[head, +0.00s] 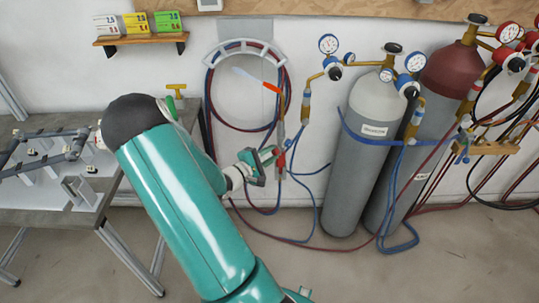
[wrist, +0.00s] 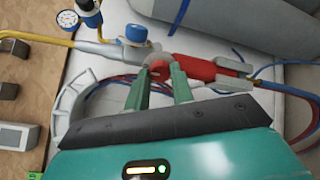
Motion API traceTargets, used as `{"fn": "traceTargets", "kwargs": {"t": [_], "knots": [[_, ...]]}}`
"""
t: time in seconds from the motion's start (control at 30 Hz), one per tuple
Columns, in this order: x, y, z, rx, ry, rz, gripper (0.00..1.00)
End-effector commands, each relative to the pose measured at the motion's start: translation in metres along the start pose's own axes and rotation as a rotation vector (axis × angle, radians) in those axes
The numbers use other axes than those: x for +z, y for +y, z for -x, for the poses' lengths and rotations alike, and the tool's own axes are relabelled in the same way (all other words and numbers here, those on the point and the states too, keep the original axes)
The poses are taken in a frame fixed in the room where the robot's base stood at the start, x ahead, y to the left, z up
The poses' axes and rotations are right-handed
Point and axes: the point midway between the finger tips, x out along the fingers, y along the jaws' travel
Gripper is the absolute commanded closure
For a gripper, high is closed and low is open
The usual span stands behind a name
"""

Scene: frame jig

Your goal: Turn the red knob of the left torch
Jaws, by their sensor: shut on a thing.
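The left torch hangs in front of the hose rack, with a red body (head: 282,160) at its lower part. In the wrist view its red body (wrist: 205,70) lies to the right of a round, dull red knob (wrist: 157,68). My gripper (head: 268,155) is at the torch from the left. In the wrist view my gripper's green fingers (wrist: 162,76) are at the knob and shut on it, partly covering it. A blue knob (wrist: 135,34) stands just beyond, apart from the fingers.
Grey (head: 358,130) and dark red (head: 452,70) gas cylinders with gauges stand to the right. Red and blue hoses loop on a wall rack (head: 243,46) and trail to the floor. A workbench (head: 60,215) with a frame jig is at left.

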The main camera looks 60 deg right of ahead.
Motion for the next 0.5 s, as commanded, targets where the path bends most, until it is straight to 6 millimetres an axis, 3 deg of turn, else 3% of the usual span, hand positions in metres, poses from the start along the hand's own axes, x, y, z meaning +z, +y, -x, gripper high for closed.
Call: {"fn": "traceTargets", "kwargs": {"t": [0.13,0.17,0.23,0.5], "knots": [[-0.0002,0.0002,0.0001,0.0,0.0,0.0,0.99],[-0.0002,0.0002,0.0001,0.0,0.0,0.0,0.71],[-0.0002,0.0002,0.0001,0.0,0.0,0.0,0.57],[-0.0002,0.0001,0.0002,0.0,0.0,0.001,0.54]]}}
